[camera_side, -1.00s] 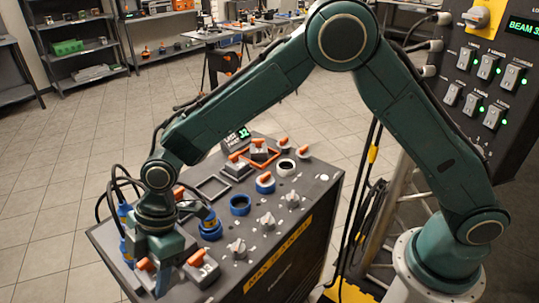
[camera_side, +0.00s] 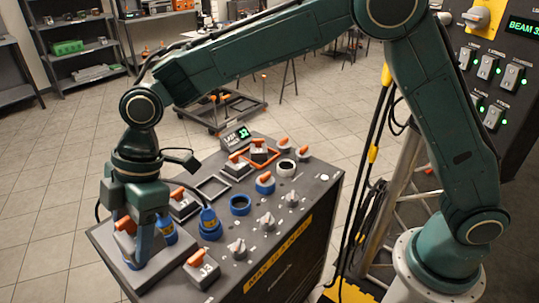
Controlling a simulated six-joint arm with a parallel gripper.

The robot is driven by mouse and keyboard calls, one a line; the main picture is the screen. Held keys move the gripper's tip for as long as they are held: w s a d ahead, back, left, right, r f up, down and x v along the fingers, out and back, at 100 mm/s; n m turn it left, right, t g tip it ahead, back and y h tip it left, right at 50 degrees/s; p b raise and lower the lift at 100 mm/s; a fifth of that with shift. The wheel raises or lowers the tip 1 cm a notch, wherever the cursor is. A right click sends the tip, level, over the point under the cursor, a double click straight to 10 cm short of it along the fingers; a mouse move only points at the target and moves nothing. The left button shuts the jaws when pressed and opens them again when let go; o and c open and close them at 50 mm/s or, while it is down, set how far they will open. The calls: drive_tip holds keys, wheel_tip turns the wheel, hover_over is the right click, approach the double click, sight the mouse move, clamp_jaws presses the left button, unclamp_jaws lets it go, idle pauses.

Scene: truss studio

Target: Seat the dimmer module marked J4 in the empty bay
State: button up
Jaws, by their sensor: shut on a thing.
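My gripper (camera_side: 142,232) is at the left end of the console, pointing down. It is shut on a grey module with an orange lever (camera_side: 124,226). The module's lower body and its marking are hidden or unreadable, and I cannot tell whether it touches the console top. Another grey module with an orange lever (camera_side: 202,268), its mark looking like J3, sits at the console's front left. An empty square grey frame (camera_side: 213,188) lies to the upper right of my gripper. An orange square frame (camera_side: 272,160) lies farther back, beside lever modules (camera_side: 259,151).
Blue cable plugs (camera_side: 210,226) stand close to the right of my gripper, with dark cables around them. Several knobs (camera_side: 267,221) and a blue ring socket (camera_side: 240,205) cover the right half of the console (camera_side: 310,205).

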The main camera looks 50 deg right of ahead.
idle(0.3)
drive_tip(key=shift+w+d+f+m, duration=0.15)
drive_tip(key=shift+w+d+m, duration=0.15)
drive_tip(key=shift+w, duration=0.15)
drive_tip(key=w+d+f+m+t+h, duration=0.1)
drive_tip(key=w+d+f+m, duration=0.2)
drive_tip(key=d, duration=0.7)
drive_tip(key=w+d+f+m+t+h, duration=0.2)
drive_tip(key=w+d+f+m, duration=0.2)
drive_tip(key=w+d+m, duration=0.4)
drive_tip(key=w+d+f+m+t+h, duration=0.1)
drive_tip(key=w+d+f+m, duration=0.3)
drive_tip(key=w+d, duration=0.5)
drive_tip(key=d+m, duration=0.2)
drive_tip(key=shift+d+t, duration=0.3)
drive_tip(key=shift+d, duration=0.05)
drive_tip(key=shift+s+f, duration=0.1)
drive_tip(key=shift+f, duration=0.25)
drive_tip(key=shift+f, duration=3)
drive_tip(key=shift+f, duration=0.85)
